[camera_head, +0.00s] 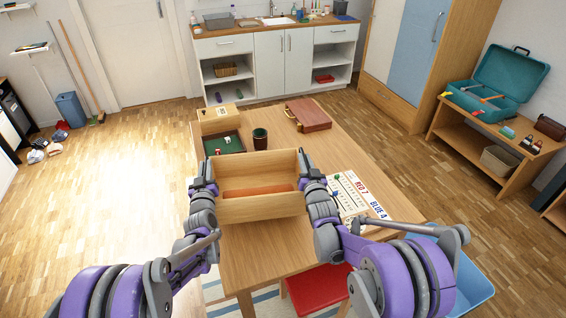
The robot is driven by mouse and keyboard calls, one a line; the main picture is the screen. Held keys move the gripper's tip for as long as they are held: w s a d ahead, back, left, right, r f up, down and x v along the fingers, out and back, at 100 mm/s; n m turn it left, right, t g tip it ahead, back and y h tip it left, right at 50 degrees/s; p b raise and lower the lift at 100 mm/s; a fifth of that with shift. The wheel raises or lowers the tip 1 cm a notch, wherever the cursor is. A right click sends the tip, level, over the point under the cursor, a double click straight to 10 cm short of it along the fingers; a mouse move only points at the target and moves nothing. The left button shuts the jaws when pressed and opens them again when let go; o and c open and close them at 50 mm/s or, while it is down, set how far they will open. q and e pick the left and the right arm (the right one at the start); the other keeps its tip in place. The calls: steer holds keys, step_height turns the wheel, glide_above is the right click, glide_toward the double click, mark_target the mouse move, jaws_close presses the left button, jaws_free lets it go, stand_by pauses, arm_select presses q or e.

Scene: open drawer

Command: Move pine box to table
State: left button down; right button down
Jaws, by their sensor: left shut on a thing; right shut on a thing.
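The pine box (262,209) is an open wooden box at the near end of the wooden table (262,258). My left gripper (207,178) is shut on its left side wall. My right gripper (308,178) is shut on its right side wall. The box looks roughly level, with an orange-brown patch showing inside. I cannot tell whether its underside touches the table or is held just above it. The fingertips are partly hidden by the box walls and the wrists.
Behind the box are a green tray (226,145), a dark cup (260,139) and a brown case (308,115). A printed sheet (352,195) lies to the right. A red stool (318,289) and a blue bin (474,270) stand at the near side. The table's front is bare.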

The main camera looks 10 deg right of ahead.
arm_select(q)
steer(key=shift+d+f, duration=0.1)
steer(key=shift+d, duration=0.2)
arm_select(e)
steer(key=shift+a, duration=0.25)
